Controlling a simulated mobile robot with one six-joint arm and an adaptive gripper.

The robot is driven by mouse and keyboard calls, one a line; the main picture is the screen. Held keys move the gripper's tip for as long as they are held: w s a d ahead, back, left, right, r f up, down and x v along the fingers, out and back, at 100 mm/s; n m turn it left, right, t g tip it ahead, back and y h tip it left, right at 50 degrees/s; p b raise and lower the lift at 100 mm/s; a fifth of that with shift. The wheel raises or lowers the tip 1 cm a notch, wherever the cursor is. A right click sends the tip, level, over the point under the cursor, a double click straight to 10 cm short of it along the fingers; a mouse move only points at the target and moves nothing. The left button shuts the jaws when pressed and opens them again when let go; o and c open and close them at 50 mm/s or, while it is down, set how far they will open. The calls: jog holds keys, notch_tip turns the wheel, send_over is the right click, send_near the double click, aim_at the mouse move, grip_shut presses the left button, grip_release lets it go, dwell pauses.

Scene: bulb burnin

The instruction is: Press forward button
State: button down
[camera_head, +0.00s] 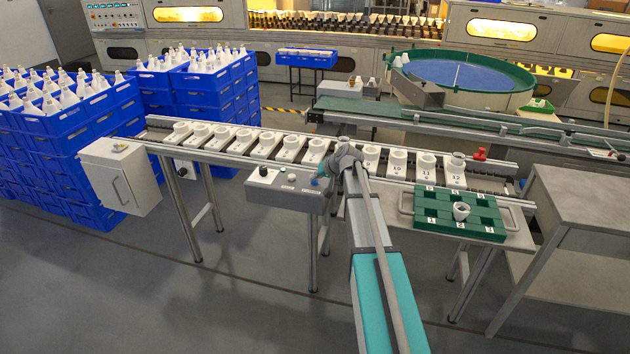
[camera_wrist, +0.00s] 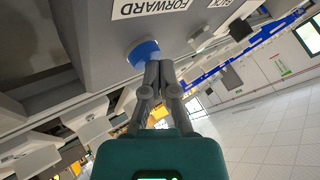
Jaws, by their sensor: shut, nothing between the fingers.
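The blue forward button (camera_wrist: 143,52) shows in the wrist view beside the "FORWARD" label (camera_wrist: 165,8) on the grey control box. In the head view the blue button (camera_head: 315,182) is at the right end of the control box (camera_head: 272,196), partly hidden by my arm. My gripper (camera_wrist: 159,66) is shut and empty, its fingertips right beside the blue button, overlapping its edge in the wrist view. I cannot tell whether they touch it or whether it is pressed in. In the head view my gripper (camera_head: 319,177) is at the box's right end.
A pale button (camera_head: 291,177) and black knob (camera_head: 264,172) sit left of the blue button. Behind the box runs a conveyor with numbered white holders (camera_head: 398,161). A green tray (camera_head: 432,221) with one cup (camera_head: 461,211) is at right.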

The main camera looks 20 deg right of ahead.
aim_at(315, 182)
jog(key=shift+r, duration=0.1)
jog(key=shift+r+p, duration=0.8)
jog(key=shift+p, duration=0.1)
jog(key=shift+r+p, duration=2.5)
jog(key=s+a+r+n+g+h+p, duration=0.1)
jog(key=s+a, duration=0.4)
jog(key=s, duration=0.5)
jog(key=s+a+r+n+g+h+p, duration=0.1)
jog(key=s+a+g+p, duration=0.3)
jog(key=s, duration=0.7)
jog(key=s+a+r+n+g+h+p, duration=0.1)
jog(key=s+a+g+h+p, duration=0.1)
jog(key=s+a, duration=0.5)
jog(key=s+g+p, duration=0.1)
jog(key=s, duration=0.3)
jog(key=shift+a+h, duration=0.3)
jog(key=shift+a, duration=0.1)
